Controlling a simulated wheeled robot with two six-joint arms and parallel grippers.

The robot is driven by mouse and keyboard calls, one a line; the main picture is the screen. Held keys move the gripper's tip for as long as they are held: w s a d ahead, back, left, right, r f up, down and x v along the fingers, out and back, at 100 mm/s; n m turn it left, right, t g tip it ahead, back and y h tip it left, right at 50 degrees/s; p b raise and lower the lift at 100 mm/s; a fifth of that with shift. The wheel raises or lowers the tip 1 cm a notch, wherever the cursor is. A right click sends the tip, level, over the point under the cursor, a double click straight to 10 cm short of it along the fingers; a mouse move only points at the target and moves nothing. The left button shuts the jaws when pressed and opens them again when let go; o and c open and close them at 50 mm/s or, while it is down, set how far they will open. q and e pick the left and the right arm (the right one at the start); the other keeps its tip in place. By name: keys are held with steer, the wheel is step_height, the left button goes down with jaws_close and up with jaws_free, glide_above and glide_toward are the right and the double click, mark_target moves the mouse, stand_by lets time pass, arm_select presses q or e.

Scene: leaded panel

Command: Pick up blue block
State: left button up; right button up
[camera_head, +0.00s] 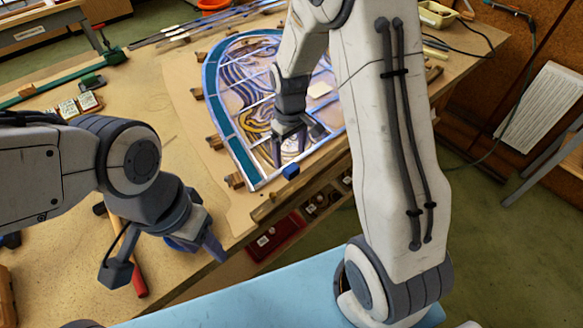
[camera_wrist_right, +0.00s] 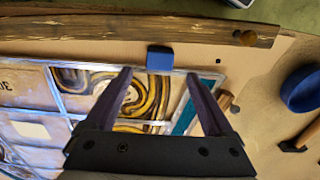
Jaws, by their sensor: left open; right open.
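The blue block (camera_head: 290,171) sits at the near edge of the leaded panel (camera_head: 224,125), close to the bench's front edge. In the right wrist view the blue block (camera_wrist_right: 159,60) lies just beyond my fingertips, roughly centred between them and not between the jaws. My right gripper (camera_head: 289,147) is open over the panel's near end; its two fingers (camera_wrist_right: 158,76) show empty in the wrist view. My left gripper (camera_head: 202,246) is low over the bench at the left, away from the block; its fingers partly overlap in view.
Wooden blocks (camera_head: 235,181) line the panel's border. A wooden strip (camera_wrist_right: 140,31) runs along the bench edge beyond the block. A round blue object (camera_wrist_right: 302,88) stands at the right of the wrist view. A red-handled tool (camera_head: 137,275) lies near my left gripper.

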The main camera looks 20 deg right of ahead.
mark_target(291, 167)
steer(key=f+p, duration=0.1)
steer(key=f, duration=0.4)
steer(key=shift+s+d+f+p, duration=0.1)
steer(key=shift+s+f+p, duration=0.1)
steer(key=shift+f+p, duration=0.15)
steer(key=shift+f, duration=0.3)
jaws_close()
